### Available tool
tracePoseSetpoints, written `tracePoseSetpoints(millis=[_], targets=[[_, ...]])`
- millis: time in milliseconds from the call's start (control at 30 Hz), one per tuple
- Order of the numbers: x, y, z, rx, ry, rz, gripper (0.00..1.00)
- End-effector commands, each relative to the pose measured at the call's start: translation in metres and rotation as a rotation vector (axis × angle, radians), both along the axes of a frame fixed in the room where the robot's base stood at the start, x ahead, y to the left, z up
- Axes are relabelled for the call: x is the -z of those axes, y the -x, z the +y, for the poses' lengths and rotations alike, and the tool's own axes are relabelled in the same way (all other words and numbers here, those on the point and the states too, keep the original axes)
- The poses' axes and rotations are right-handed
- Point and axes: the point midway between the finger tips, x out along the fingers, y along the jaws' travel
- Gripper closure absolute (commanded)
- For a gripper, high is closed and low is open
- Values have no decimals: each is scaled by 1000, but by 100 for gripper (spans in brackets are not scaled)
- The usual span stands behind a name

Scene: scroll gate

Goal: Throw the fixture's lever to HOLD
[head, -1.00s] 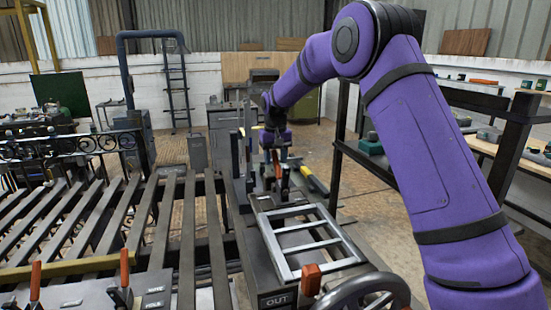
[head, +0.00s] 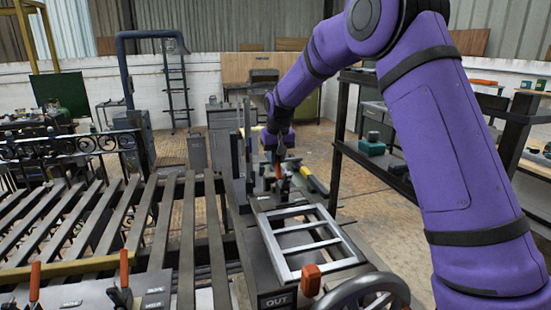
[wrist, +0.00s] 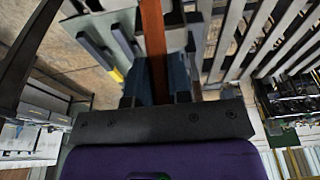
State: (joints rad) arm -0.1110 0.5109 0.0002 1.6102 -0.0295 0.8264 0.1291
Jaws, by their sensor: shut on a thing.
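My gripper (head: 281,156) is at the far end of the bench, shut on an upright orange-red lever (head: 278,172). In the wrist view the lever (wrist: 153,45) runs between the two dark fingers of my gripper (wrist: 158,80). The lever's base is partly hidden by the fixture around it. Which label the lever points to cannot be read here.
A metal ladder-like frame (head: 305,240) lies on the near bench, with an orange knob (head: 311,279), an OUT plate (head: 276,301) and a handwheel (head: 365,295). Two orange-handled levers (head: 36,274) (head: 124,268) stand at near left. Slatted bars (head: 160,225) fill the left; a dark shelf (head: 375,170) stands right.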

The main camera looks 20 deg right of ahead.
Motion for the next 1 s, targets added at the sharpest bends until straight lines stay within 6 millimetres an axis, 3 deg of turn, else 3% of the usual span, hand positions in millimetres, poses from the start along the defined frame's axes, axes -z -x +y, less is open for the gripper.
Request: tracePoseSetpoints(millis=[400, 1000], targets=[[-12, 33, 1, -3, 0, -344, 100], [-13, 53, 1, -3, 0, -560, 100]])
